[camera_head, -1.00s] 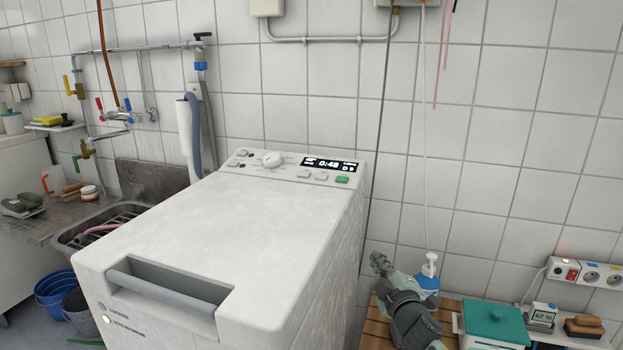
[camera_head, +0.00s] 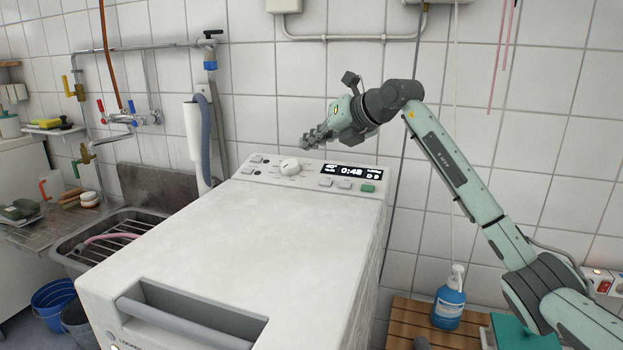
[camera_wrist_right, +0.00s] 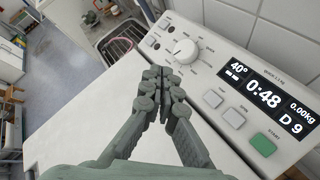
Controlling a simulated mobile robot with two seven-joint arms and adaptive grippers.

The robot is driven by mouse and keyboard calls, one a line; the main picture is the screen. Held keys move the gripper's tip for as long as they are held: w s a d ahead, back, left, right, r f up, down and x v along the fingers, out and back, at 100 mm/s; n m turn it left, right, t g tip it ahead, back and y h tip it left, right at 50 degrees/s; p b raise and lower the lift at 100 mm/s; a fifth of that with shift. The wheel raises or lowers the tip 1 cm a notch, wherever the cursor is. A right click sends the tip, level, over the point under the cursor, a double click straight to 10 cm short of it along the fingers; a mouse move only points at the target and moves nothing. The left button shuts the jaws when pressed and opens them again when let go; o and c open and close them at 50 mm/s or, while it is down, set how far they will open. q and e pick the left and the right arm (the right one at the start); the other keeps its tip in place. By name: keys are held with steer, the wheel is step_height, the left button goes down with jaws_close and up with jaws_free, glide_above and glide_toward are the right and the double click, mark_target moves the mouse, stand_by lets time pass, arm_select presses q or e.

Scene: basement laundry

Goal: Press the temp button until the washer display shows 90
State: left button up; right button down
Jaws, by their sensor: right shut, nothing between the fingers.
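The white washer (camera_head: 235,245) fills the middle of the head view. Its rear panel carries a round dial (camera_head: 290,166), several grey buttons (camera_head: 345,185), a green start button (camera_head: 367,188) and a black display (camera_head: 351,172). In the right wrist view the display (camera_wrist_right: 265,95) reads 40°, 0:48, 0.00kg and D 9. My right gripper (camera_head: 309,141) is above the back of the panel, near the dial. In the right wrist view its shut, empty fingers (camera_wrist_right: 165,75) appear just below the dial (camera_wrist_right: 186,52), left of two grey buttons (camera_wrist_right: 233,118). My left gripper is not in view.
A tiled wall stands close behind the washer. A sink (camera_head: 100,240) and taps are at left, and a hose holder (camera_head: 197,140) stands by the panel's left end. A blue soap bottle (camera_head: 449,300) stands on a wooden slatted surface (camera_head: 408,322) at right.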

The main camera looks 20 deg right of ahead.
mark_target(326, 183)
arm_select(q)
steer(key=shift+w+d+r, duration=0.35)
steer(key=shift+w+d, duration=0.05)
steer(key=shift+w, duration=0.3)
arm_select(e)
steer(key=d, duration=0.1)
steer(key=d+h, duration=0.2)
steer(key=shift+w+d+r+m, duration=0.2)
steer(key=shift+d+r+m, duration=0.1)
steer(key=shift+r+m, duration=0.1)
steer(key=shift+f, duration=0.1)
steer(key=f+b, duration=0.1)
steer(key=f, duration=0.1)
steer(key=w+f+b, duration=0.1)
steer(key=f+b, duration=0.1)
steer(key=f, duration=0.1)
steer(key=w+d+f+b, duration=0.1)
steer(key=f, duration=0.1)
steer(key=shift+f+b, duration=0.3)
steer(key=shift+b, duration=0.1)
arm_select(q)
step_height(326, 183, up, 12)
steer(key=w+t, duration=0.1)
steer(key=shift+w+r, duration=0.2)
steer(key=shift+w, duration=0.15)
arm_select(e)
steer(key=shift+w+d+f, duration=0.1)
steer(key=shift+f, duration=0.25)
